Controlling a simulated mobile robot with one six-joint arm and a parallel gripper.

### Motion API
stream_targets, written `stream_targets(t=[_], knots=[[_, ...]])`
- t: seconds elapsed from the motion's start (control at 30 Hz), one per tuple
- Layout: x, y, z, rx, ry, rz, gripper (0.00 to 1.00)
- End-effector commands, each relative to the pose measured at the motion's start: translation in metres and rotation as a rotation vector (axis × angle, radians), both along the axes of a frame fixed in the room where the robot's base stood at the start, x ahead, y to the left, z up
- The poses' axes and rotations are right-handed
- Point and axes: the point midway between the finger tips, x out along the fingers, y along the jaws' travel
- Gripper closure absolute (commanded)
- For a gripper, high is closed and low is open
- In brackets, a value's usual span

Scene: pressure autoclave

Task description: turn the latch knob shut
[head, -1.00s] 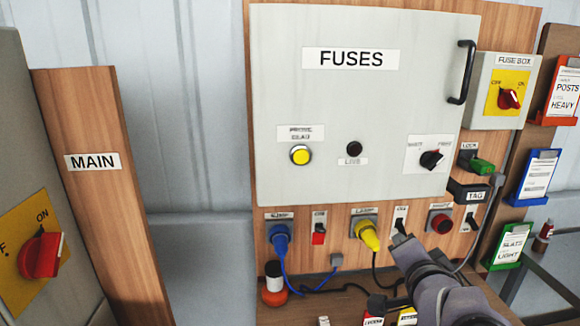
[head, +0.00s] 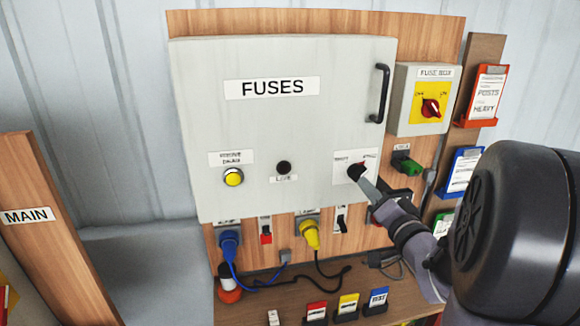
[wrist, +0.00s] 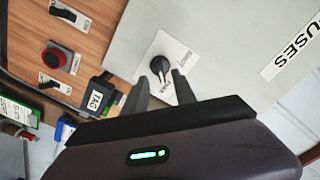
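The latch knob (head: 357,171) is a small dark knob on a white label plate, low on the right side of the grey FUSES door (head: 290,130). The door looks closed. My gripper (head: 364,182) is at the knob's lower right in the head view and overlaps its edge. In the wrist view the black knob (wrist: 159,66) lies just beyond and between the two fingertips (wrist: 160,80). The fingers are apart, with nothing visible held between them. I cannot tell whether they touch the knob. Its pointer direction is hard to read now.
A black door handle (head: 380,93) and the fuse box with its red switch (head: 430,108) are above right. A green key or plug (head: 411,165) and black tag block (wrist: 100,96) are close to the gripper. Blue (head: 229,243) and yellow (head: 311,236) plugs sit below.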

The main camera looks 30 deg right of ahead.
Motion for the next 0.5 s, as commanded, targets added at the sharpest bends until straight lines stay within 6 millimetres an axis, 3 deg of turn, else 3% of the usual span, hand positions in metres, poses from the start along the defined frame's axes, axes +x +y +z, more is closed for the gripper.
stream_targets(t=[0.1, 0.2, 0.5], knots=[[0.028, -0.006, -0.002, 0.000, -0.001, 0.004, 0.67], [0.043, -0.010, -0.001, 0.000, -0.001, 0.000, 0.67], [0.054, -0.014, 0.000, 0.000, -0.001, -0.001, 0.67]])
